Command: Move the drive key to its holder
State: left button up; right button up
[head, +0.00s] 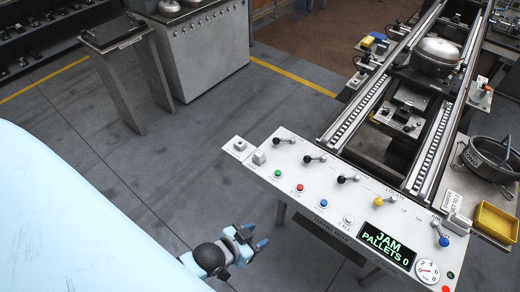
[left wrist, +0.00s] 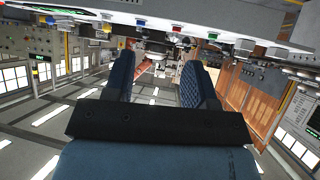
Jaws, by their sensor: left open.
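My left gripper (head: 257,237) is open and empty. It hangs over the floor, in front of and below the left part of the white control panel (head: 330,190). In the left wrist view its two blue ridged fingers (left wrist: 158,82) stand apart with nothing between them. I cannot tell for certain which part is the drive key or its holder. A small grey block (head: 259,157) sits at the panel's left end. A small plate with another block (head: 239,147) juts out beside it. My right gripper is not in view.
The panel carries several levers, coloured buttons and a green display (head: 386,240) reading "JAM PALLETS 0". A yellow tray (head: 496,222) is at right. Open floor lies left of the panel.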

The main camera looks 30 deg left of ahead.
pick_arm(q)
jog(key=w+d+g, duration=0.1)
jog(key=w, duration=0.2)
jog(key=w+d+f+g+h, duration=0.1)
jog(key=w, duration=0.2)
jog(key=w+d+f+g+h, duration=0.1)
jog(key=w, duration=0.3)
jog(key=shift+d+m+b, duration=0.35)
jog(key=shift+m+b, duration=0.05)
jog(key=w+a+g+y, duration=0.1)
jog(key=w+a+g, duration=0.1)
jog(key=w+a, duration=0.1)
jog(key=w+a+r+g+y, duration=0.1)
jog(key=w+a+g, duration=0.1)
jog(key=w+a, duration=0.2)
jog(key=w+a+r+g+y+b, duration=0.1)
jog(key=w+a, duration=0.2)
jog(key=w, duration=0.2)
jog(key=shift+w+a+n+g, duration=0.4)
jog(key=w+a+r, duration=0.1)
jog(key=a+r, duration=0.1)
jog(key=a, duration=0.1)
jog(key=w+a+r+n+g+y, duration=0.1)
jog(key=a+r, duration=0.1)
jog(key=a, duration=0.1)
jog(key=w+a+r+n+g+y, duration=0.1)
jog(key=w+a+r, duration=0.1)
jog(key=a, duration=0.2)
jog(key=shift+w+a, duration=0.1)
jog(key=shift+f, duration=0.1)
